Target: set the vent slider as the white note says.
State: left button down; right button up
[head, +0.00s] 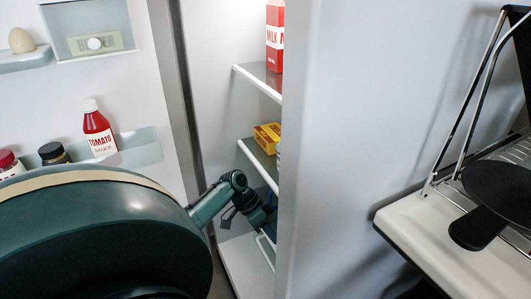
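No vent slider and no white note can be made out in the head view. My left arm comes in from the left and reaches into an open fridge. My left gripper (262,212) is low inside it, beside the near edge of the fridge's side wall (330,130). The wall hides part of the gripper, and I cannot tell whether its fingers are open or shut. My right gripper is not in view.
Fridge shelves hold a red milk carton (275,38) and a yellow box (267,137). The door holds an egg (21,40), a butter compartment (95,42), a tomato sauce bottle (98,130) and jars. A black pan (495,190) is at right on a light counter (445,250).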

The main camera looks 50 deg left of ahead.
pick_arm(q)
jog(key=b+x, duration=0.1)
jog(key=x, duration=0.3)
jog(key=shift+f, duration=0.2)
jog(key=shift+s+d+r, duration=0.1)
jog(key=shift+s+d, duration=0.1)
jog(key=shift+d, duration=0.35)
jog(key=shift+s+d+r, duration=0.1)
jog(key=shift+s+d, duration=0.1)
jog(key=shift+d, duration=0.4)
jog(key=shift+s+d+r, duration=0.1)
jog(key=shift+s+d, duration=0.05)
jog(key=shift+d, duration=0.6)
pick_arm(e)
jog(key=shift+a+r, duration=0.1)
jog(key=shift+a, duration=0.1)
pick_arm(q)
jog(key=shift+s+d+r+p, duration=0.2)
jog(key=shift+d+p, duration=0.3)
jog(key=shift+p, duration=0.1)
jog(key=shift+s+d+f+p, duration=0.1)
jog(key=shift+s+d+p, duration=0.05)
jog(key=shift+d+p, duration=0.3)
jog(key=shift+s+d+f+p, duration=0.1)
jog(key=shift+d+p, duration=0.25)
jog(key=shift+d, duration=0.2)
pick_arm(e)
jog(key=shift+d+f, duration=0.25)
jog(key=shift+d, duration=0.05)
